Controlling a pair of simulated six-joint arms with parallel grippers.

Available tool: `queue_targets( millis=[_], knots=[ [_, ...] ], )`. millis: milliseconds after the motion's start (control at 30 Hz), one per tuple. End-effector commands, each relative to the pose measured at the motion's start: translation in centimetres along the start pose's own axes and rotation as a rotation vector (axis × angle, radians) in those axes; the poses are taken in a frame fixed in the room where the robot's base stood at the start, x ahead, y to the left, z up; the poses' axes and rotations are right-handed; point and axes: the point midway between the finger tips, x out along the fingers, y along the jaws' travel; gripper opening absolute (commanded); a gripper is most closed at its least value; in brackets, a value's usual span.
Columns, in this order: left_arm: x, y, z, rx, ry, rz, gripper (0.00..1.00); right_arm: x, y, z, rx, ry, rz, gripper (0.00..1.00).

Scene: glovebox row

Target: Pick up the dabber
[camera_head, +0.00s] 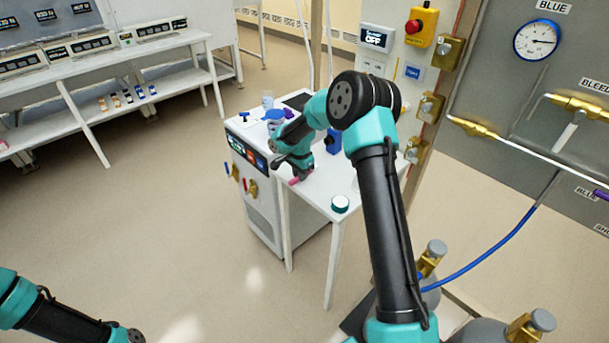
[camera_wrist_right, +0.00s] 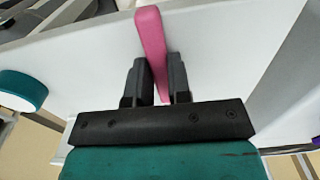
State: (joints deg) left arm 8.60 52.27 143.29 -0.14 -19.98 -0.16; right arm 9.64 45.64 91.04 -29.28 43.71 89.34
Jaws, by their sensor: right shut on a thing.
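The pink dabber (camera_wrist_right: 151,40) stands between the two black fingers of my right gripper (camera_wrist_right: 158,82) in the right wrist view. The fingers are shut on its lower, narrower part, and its wider end sticks out beyond them. In the head view my right gripper (camera_head: 299,172) is low over the white bench (camera_head: 314,188), and a bit of pink shows at its tip. I cannot tell whether the dabber touches the bench. Of my left arm only a link shows at the bottom left of the head view; its gripper is out of view.
A round teal-and-white container (camera_head: 340,204) stands near the bench's front corner, also in the right wrist view (camera_wrist_right: 22,92). Blue items (camera_head: 273,115) lie behind my right gripper. A panel with a gauge (camera_head: 537,40) is at right; gas cylinders (camera_head: 436,250) stand below it.

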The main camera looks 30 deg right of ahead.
Motion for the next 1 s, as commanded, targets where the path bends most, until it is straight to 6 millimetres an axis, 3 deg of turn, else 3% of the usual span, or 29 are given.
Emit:
queue_targets(
  millis=[433,767,1000],
  knots=[
    [0.0,0.0,0.0,0.0,0.0,0.0,0.43,-0.5,0.0,0.0,0.0,0.001,-0.001,0.0],
    [0.0,0.0,0.0,0.0,0.0,0.0,0.43,-3.8,0.0,0.1,0.0,0.001,-0.003,0.0],
    [0.0,0.0,0.0,0.0,0.0,0.0,0.43,-3.9,2.5,2.3,-0.002,0.0,0.001,0.0]
  ],
)
